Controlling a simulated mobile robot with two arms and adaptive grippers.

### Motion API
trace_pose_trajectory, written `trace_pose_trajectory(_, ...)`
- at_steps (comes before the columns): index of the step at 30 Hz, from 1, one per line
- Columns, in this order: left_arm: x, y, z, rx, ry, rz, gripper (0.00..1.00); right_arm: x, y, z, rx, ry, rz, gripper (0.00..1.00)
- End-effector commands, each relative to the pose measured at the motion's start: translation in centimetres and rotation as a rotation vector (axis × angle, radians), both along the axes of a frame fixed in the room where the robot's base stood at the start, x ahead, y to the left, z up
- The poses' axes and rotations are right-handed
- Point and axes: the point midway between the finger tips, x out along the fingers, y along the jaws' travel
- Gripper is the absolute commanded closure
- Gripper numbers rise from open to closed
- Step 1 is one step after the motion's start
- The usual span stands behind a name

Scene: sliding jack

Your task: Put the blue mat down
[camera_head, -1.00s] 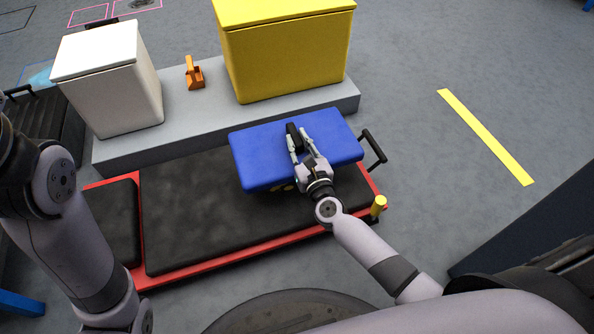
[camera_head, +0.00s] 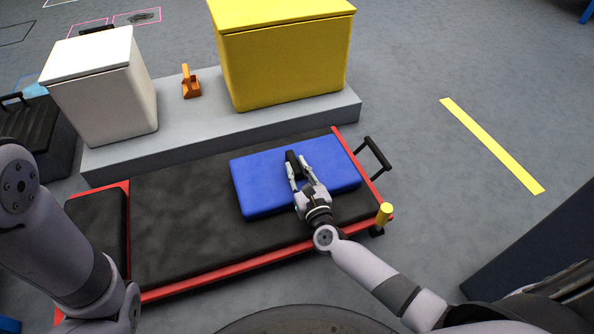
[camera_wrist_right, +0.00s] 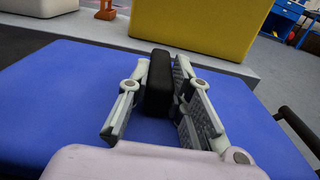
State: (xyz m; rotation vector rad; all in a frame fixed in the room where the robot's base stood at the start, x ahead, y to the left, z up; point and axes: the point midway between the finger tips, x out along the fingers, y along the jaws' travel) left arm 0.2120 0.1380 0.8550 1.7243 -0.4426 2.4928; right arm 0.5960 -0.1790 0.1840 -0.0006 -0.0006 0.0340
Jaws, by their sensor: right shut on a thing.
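The blue mat (camera_head: 262,184) is a thick flat slab over the right part of the black padded creeper with a red frame (camera_head: 180,223). It appears level and on or very close to the black padding. My right gripper (camera_head: 297,168) is above the mat, shut on its black handle (camera_wrist_right: 159,84). The handle stands up between the fingers in the right wrist view, where the mat (camera_wrist_right: 60,92) spreads out below. My left arm is at the left edge of the head view, but its gripper is not in view.
A grey platform (camera_head: 200,135) behind the creeper carries a white box (camera_head: 103,95), an orange scoop-like object (camera_head: 190,85) and a yellow box (camera_head: 285,62). A black handle (camera_head: 375,156) and yellow post (camera_head: 384,214) stand at the creeper's right end.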

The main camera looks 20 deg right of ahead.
Motion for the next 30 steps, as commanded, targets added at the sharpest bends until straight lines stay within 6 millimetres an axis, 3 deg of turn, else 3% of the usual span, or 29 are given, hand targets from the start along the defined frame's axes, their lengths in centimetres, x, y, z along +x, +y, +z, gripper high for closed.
trace_pose_trajectory(4,0.0,0.0,-0.5,0.001,-0.001,0.000,0.60,0.0,0.0,-0.4,0.000,-0.002,0.000,1.00)
trace_pose_trajectory(5,0.0,0.0,-0.5,0.001,-0.001,0.000,0.60,0.0,0.0,-0.5,0.000,0.000,0.000,0.80)
trace_pose_trajectory(14,0.0,0.0,-0.4,0.000,0.000,0.000,0.60,0.0,0.0,-0.3,0.000,0.001,0.000,0.60)
trace_pose_trajectory(25,0.1,0.0,0.2,0.000,0.002,0.000,0.60,0.0,0.0,0.3,-0.001,0.000,0.000,0.60)
trace_pose_trajectory(30,0.1,0.0,1.2,0.001,0.003,0.001,0.60,-2.8,-0.1,0.2,-0.002,0.005,0.001,0.60)
